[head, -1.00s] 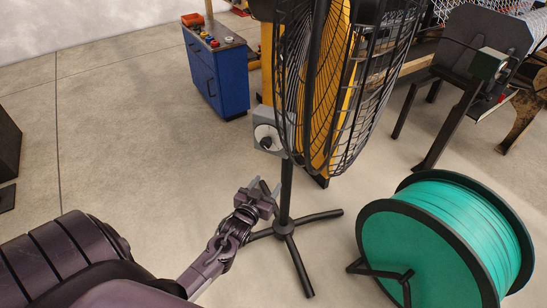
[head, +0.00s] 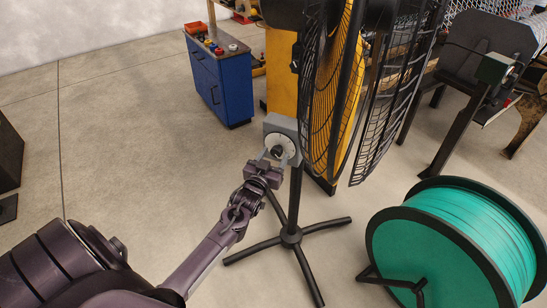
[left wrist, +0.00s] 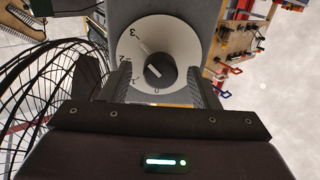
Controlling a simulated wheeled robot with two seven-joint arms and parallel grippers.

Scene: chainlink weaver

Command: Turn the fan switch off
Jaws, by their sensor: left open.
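The fan (head: 335,95) stands on a black pole with splayed legs, right of my left arm in the head view. Its grey switch box (head: 290,126) on the pole carries a round white dial with a dark knob (head: 278,151). In the left wrist view the dial (left wrist: 137,45) shows 3, 2 and 0 marks, and the knob (left wrist: 161,72) has a pale pointer line aimed between the marks to its upper left. My left gripper (head: 271,160) is open, its fingers reaching toward the dial on either side of the knob. Contact cannot be told. My right gripper is out of view.
A green cable reel (head: 450,240) stands on the floor at the lower right. A blue cabinet (head: 220,80) stands behind the fan to the left. Fan legs (head: 290,238) spread on the floor below the switch. Open concrete floor lies to the left.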

